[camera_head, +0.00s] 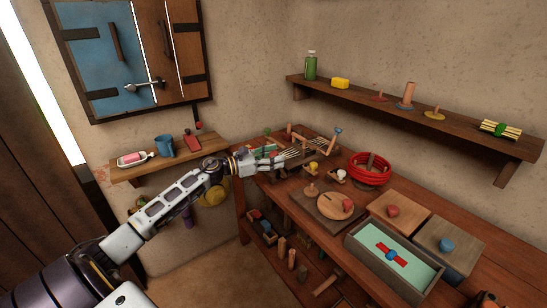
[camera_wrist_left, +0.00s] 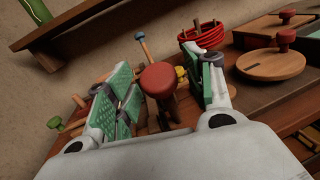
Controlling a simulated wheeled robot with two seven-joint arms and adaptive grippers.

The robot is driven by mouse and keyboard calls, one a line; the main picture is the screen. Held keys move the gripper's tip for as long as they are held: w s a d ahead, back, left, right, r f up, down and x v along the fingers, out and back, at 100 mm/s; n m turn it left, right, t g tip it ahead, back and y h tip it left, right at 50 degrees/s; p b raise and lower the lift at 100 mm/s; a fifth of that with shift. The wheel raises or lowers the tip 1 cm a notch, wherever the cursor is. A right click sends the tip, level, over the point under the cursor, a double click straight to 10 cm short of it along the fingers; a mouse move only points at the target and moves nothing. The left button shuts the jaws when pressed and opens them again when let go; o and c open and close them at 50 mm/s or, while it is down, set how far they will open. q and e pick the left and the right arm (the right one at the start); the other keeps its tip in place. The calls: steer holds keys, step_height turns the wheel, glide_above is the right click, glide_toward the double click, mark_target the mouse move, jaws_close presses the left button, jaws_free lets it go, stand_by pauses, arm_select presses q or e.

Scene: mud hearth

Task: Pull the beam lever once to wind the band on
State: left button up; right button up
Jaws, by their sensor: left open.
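A small wooden band loom (camera_head: 318,142) with pale stretched threads stands at the back left of the workbench. A lever with a blue knob (camera_head: 337,131) rises at its right; it shows in the left wrist view (camera_wrist_left: 144,42) beyond my fingers. A red knob (camera_wrist_left: 160,78) on a short post stands between my left fingers in the wrist view, apparently not touched by them. My left gripper (camera_head: 275,156) is open at the loom's left end. I cannot tell for sure which knob is the beam lever's. My right gripper is not in view.
A coil of red cord (camera_head: 370,172) stands right of the loom. A wall shelf (camera_head: 420,110) runs above. A small shelf (camera_head: 165,164) is at left.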

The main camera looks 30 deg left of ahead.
arm_select(q)
steer(key=shift+c, duration=1.3)
jaws_close()
